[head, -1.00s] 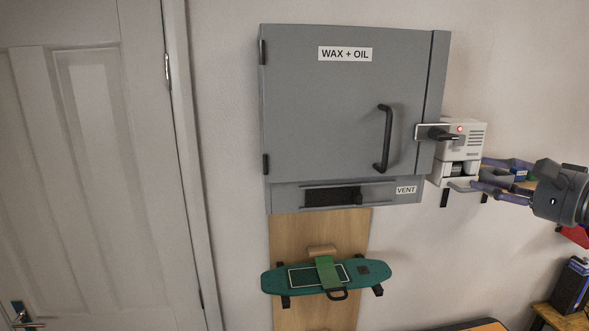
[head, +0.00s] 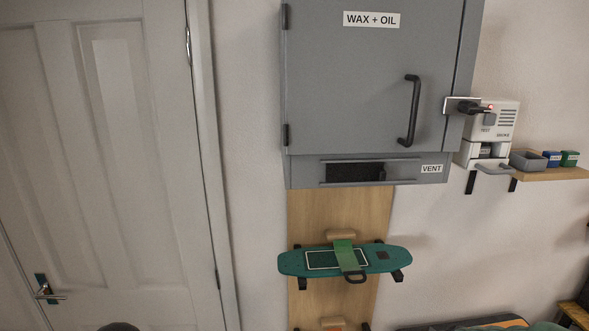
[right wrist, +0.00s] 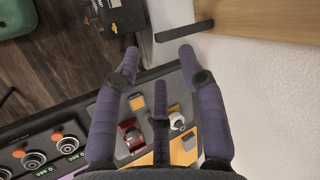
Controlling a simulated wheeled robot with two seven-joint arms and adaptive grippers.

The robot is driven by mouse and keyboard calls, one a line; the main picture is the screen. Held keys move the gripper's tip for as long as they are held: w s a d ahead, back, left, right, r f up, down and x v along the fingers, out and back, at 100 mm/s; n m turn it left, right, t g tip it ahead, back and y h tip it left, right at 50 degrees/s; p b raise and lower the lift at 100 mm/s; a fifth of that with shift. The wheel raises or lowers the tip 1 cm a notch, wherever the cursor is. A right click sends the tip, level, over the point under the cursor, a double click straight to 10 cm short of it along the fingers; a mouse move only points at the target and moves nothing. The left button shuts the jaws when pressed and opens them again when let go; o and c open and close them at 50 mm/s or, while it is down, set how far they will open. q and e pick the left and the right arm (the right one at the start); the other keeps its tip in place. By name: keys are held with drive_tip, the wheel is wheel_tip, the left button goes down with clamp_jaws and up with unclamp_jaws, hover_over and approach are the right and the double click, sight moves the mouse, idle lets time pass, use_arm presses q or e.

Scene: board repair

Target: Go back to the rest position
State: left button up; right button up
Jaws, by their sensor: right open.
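My right gripper (right wrist: 160,70) shows in the right wrist view with its purple fingers spread apart and nothing between the tips. Below it lies a dark bench top with grey and orange parts. Neither gripper can be made out in the head view. A small dark rounded shape sits at its bottom edge, too little of it showing to name.
A grey WAX + OIL cabinet (head: 370,85) hangs on the wall, its door shut. A white device (head: 493,125) and a wooden shelf (head: 555,174) are to its right. A green board (head: 300,263) rests on a rack below. A white door (head: 105,200) stands left.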

drive_tip(key=s+a+f+n+g+b, duration=0.1)
drive_tip(key=s+a+f+n, duration=0.3)
drive_tip(key=s+a+f, duration=0.5)
drive_tip(key=s+a+f+n+g+b, duration=0.2)
drive_tip(key=s+a+f+n+g, duration=0.2)
drive_tip(key=s+a+f, duration=0.6)
drive_tip(key=s+f+n, duration=0.1)
drive_tip(key=s+f, duration=0.6)
drive_tip(key=f, duration=0.1)
drive_tip(key=shift+s+a+n+b, duration=0.15)
drive_tip(key=shift+a+n+b, duration=0.15)
